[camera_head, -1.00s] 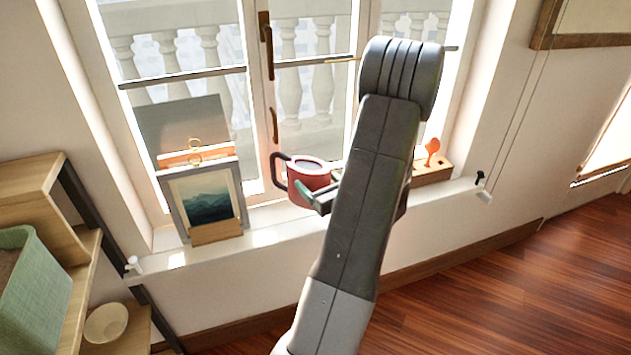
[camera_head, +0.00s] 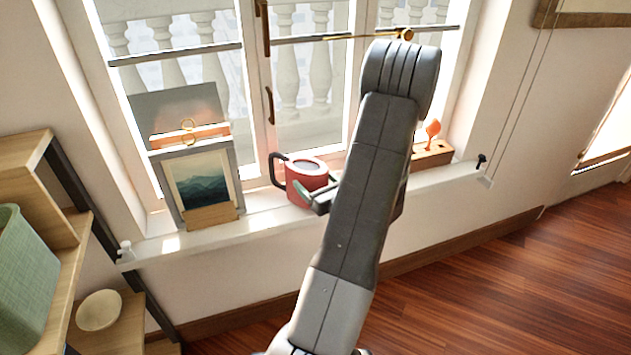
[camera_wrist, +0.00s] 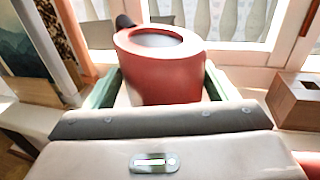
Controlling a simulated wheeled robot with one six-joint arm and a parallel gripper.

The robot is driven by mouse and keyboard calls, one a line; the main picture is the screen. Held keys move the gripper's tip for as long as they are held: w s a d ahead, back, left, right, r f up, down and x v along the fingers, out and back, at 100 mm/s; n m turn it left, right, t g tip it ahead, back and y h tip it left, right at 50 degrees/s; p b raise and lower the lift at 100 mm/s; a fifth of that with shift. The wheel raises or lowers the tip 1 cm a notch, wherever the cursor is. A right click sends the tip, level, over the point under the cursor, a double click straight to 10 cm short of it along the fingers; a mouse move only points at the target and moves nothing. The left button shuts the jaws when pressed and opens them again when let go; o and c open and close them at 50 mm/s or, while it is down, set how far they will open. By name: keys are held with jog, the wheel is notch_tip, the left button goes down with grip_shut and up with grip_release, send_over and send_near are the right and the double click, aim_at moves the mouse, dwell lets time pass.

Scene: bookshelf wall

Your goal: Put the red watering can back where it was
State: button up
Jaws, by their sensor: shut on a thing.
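The red watering can (camera_head: 308,182) is upright at the window sill (camera_head: 262,220), with its dark handle toward the left. In the wrist view the can (camera_wrist: 162,75) sits between the two green-tipped fingers of my gripper (camera_wrist: 160,92). The fingers are shut on its sides. In the head view one finger of my gripper (camera_head: 316,200) shows at the can's lower right; my arm hides the other. I cannot tell whether the can's base touches the sill.
A framed mountain picture (camera_head: 199,183) leans on the sill left of the can. A wooden block (camera_head: 431,155) with an orange figure (camera_head: 433,130) stands to the right. A shelf with a green basket (camera_head: 18,280) and pale bowl (camera_head: 99,310) is at the lower left.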

jog(key=shift+f+b, duration=0.6)
jog(key=shift+b, duration=0.05)
jog(key=o, duration=1.4)
